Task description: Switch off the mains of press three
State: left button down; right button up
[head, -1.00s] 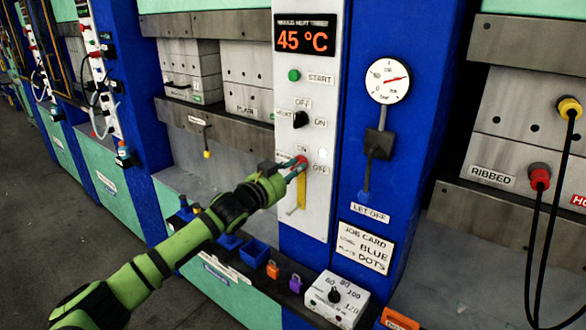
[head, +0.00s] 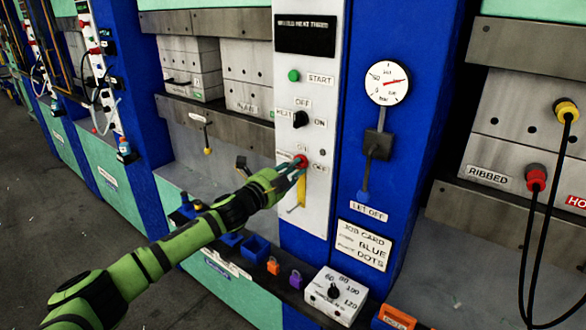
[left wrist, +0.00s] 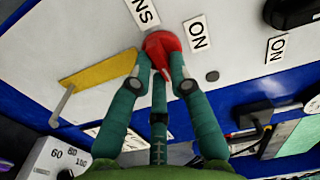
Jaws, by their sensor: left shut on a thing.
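The red mains switch (head: 301,161) is on the white control panel (head: 316,215), with ON and OFF labels beside it. My left gripper (head: 293,169) is shut on its red handle. In the left wrist view, the gripper's green fingers (left wrist: 160,75) close around the red switch (left wrist: 162,46), partly hiding it. An ON label (left wrist: 197,32) and part of another label are next to it. The display (head: 305,35) at the panel's top is dark, with no temperature lit. My right gripper is not in view.
A yellow hasp (head: 297,193) hangs just below the switch. The heat selector (head: 299,120) and green start button (head: 293,75) are above. A gauge (head: 387,82) and black lever box (head: 378,143) are to the right. Padlocks (head: 273,266) and a dial box (head: 335,296) are on the ledge below.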

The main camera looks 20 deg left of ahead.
pick_arm(q)
jog(key=shift+m, duration=0.5)
jog(key=c, duration=1.1)
grip_release()
jog(key=shift+c, duration=0.2)
jog(key=v, duration=1.2)
